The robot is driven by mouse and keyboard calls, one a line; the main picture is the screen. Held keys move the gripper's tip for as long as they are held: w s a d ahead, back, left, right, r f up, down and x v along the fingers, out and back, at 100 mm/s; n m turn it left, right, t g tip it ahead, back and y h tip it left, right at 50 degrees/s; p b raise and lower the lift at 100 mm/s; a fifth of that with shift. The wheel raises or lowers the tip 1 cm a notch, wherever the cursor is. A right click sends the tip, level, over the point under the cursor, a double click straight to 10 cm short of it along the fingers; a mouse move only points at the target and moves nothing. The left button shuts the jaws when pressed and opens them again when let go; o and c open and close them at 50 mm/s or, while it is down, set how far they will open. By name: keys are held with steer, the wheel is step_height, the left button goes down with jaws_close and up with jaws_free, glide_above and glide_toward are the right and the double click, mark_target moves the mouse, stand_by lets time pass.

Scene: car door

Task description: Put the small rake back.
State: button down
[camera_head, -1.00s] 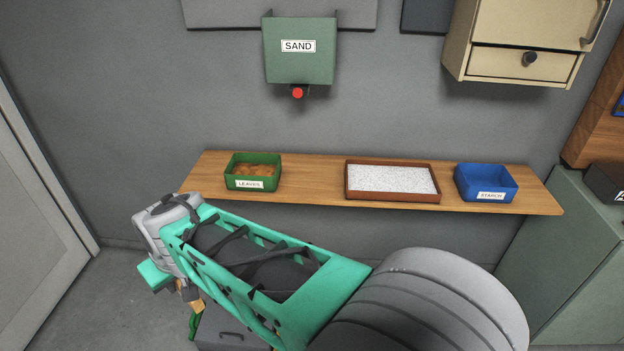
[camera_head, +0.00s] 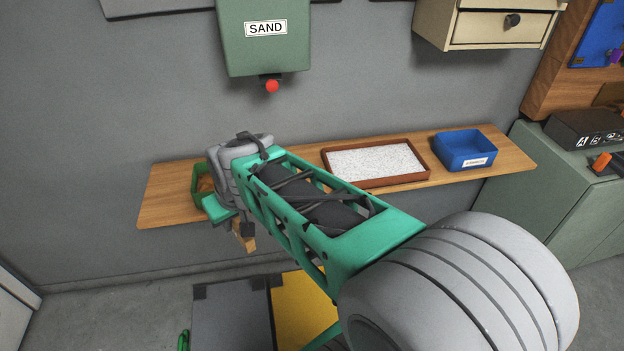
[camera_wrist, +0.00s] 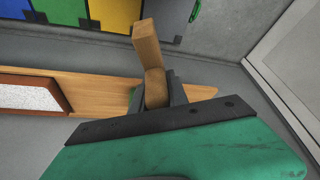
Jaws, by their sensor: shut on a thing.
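My gripper (camera_wrist: 157,96) is shut on a light wooden handle (camera_wrist: 148,55), which sticks out past the fingers in the wrist view. It also shows below my gripper in the head view (camera_head: 243,236). I take it as the small rake's handle; no rake head or tines can be made out. My gripper is in front of the left part of the wooden shelf (camera_head: 165,200). A shallow brown tray of white grains (camera_head: 375,161) sits on the shelf to the right of it, apart from the held handle.
A green box (camera_head: 200,180), mostly hidden behind my wrist, and a blue box (camera_head: 465,150) stand on the shelf. A green SAND dispenser (camera_head: 264,45) with a red knob hangs above. A beige drawer cabinet (camera_head: 490,28) hangs right of it. Grey and yellow panels (camera_head: 235,315) lie low below.

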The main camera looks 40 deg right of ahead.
steer(key=w+d+f+b, duration=0.1)
steer(key=w+d, duration=0.1)
steer(key=d, duration=1.2)
steer(key=w+d+f+b, duration=0.1)
steer(key=w+d+f, duration=0.15)
steer(key=d, duration=1.15)
steer(key=shift+m, duration=0.3)
steer(key=w+f, duration=0.3)
steer(key=w, duration=0.1)
steer(key=w+f+p, duration=0.1)
steer(key=w+f, duration=0.2)
steer(key=w, duration=0.2)
steer(key=w+f+p, duration=0.1)
steer(key=w+f, duration=0.2)
steer(key=w, duration=0.2)
steer(key=shift+d, duration=0.3)
step_height(320, 180, down, 3)
steer(key=shift+r+p, duration=0.1)
steer(key=shift+p, duration=0.45)
steer(key=shift+f+b, duration=0.3)
steer(key=shift+f, duration=0.05)
steer(key=c, duration=1.3)
jaws_free()
